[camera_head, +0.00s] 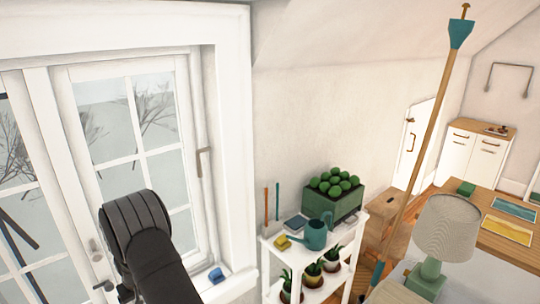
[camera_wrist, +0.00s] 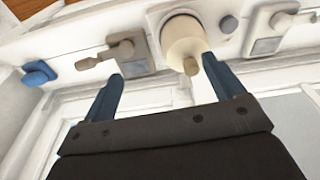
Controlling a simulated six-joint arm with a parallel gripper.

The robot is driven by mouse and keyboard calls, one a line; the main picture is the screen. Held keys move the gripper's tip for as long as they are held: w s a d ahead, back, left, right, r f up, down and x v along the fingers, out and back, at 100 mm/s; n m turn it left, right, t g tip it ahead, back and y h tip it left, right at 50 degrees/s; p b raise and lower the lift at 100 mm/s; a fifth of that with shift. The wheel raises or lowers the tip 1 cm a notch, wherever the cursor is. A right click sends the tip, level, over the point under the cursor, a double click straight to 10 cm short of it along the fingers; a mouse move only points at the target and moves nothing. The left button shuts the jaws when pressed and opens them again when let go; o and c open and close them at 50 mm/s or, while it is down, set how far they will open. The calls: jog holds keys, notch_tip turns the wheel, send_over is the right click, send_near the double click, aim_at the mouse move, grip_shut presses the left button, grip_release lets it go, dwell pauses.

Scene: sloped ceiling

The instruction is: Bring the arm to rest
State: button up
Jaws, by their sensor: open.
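My gripper (camera_wrist: 162,68) shows in the wrist view with its two blue fingers spread apart. A cream, stepped round piece (camera_wrist: 185,40) lies in line with the gap between the fingers. I cannot tell how far beyond the fingertips it is, and nothing is seen clamped. In the head view my dark arm reaches up in front of the window at the lower left, and the fingers cannot be made out there.
The white window (camera_head: 125,130) and its sill (camera_head: 235,284) are close to my arm. A blue object (camera_head: 217,275) sits on the sill, also in the wrist view (camera_wrist: 38,72). Grey latch-like fittings (camera_wrist: 125,52) flank the cream piece. A plant shelf (camera_head: 345,262) and lamp (camera_head: 448,226) stand right.

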jog(key=w+d+r+m, duration=0.2)
jog(key=w+d, duration=0.2)
jog(key=d, duration=0.7)
jog(key=w+d+r+m, duration=0.1)
jog(key=w+d+r, duration=0.2)
jog(key=d, duration=0.7)
jog(key=s+d+m+h, duration=0.1)
jog(key=d+m, duration=0.5)
jog(key=d, duration=1.9)
jog(key=shift+s+t, duration=0.3)
jog(key=shift+o, duration=0.2)
jog(key=shift+o, duration=1.2)
